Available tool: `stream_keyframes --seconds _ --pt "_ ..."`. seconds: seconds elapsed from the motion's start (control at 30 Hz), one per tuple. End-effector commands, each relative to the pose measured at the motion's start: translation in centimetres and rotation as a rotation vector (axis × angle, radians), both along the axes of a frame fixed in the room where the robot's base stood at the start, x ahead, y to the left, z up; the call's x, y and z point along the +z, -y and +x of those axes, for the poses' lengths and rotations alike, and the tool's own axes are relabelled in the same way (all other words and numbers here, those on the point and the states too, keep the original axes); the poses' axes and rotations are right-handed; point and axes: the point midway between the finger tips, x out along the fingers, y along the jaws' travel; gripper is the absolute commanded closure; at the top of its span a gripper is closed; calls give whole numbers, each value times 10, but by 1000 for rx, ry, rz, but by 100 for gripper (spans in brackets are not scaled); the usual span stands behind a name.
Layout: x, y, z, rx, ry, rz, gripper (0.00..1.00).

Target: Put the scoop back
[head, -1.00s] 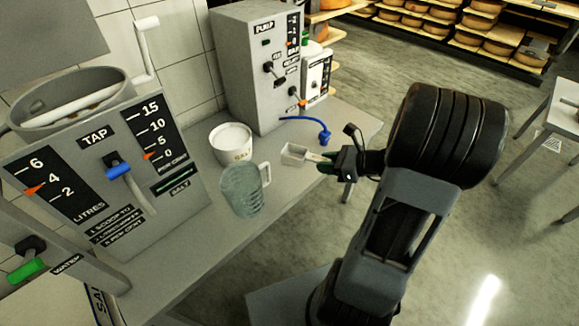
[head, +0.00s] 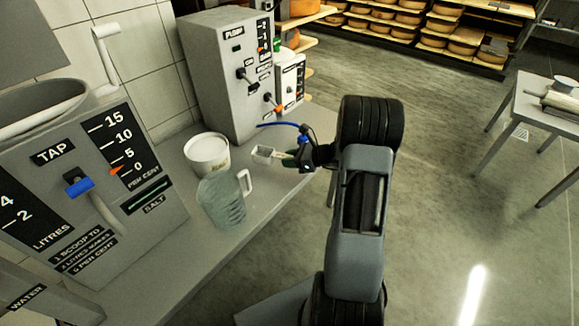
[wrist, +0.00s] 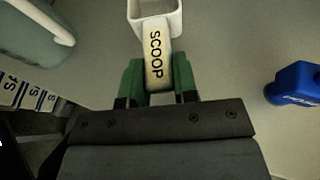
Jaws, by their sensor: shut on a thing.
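The white scoop (head: 264,154) is held out over the counter, its bowl pointing left toward the tubs in the head view. In the wrist view its handle, lettered SCOOP (wrist: 156,55), lies between the green fingers of my gripper (wrist: 158,80). My gripper (head: 292,160) is shut on that handle. The white salt tub (head: 207,153) stands to the left of the scoop with its top open and pale contents showing; its lettering is hardly readable now. The scoop is apart from the tub.
A clear jug (head: 222,203) stands in front of the tub. The tap box (head: 90,190) is at left. The grey counter (head: 160,285) is clear toward its front.

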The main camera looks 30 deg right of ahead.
Motion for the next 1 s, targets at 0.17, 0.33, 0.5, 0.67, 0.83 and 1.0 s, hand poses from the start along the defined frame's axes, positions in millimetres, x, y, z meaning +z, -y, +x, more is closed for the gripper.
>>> stream_keyframes --seconds 0.17,0.33,0.5,0.67,0.83,1.0 --pt "-22 0 6 0 -2 1 96" --pt "-38 1 6 -1 0 0 96" --pt "-37 1 6 -1 1 -1 96" --pt "-40 0 6 0 0 0 96" --pt "-41 0 6 0 0 0 64" --pt "-41 0 6 0 1 -1 48"
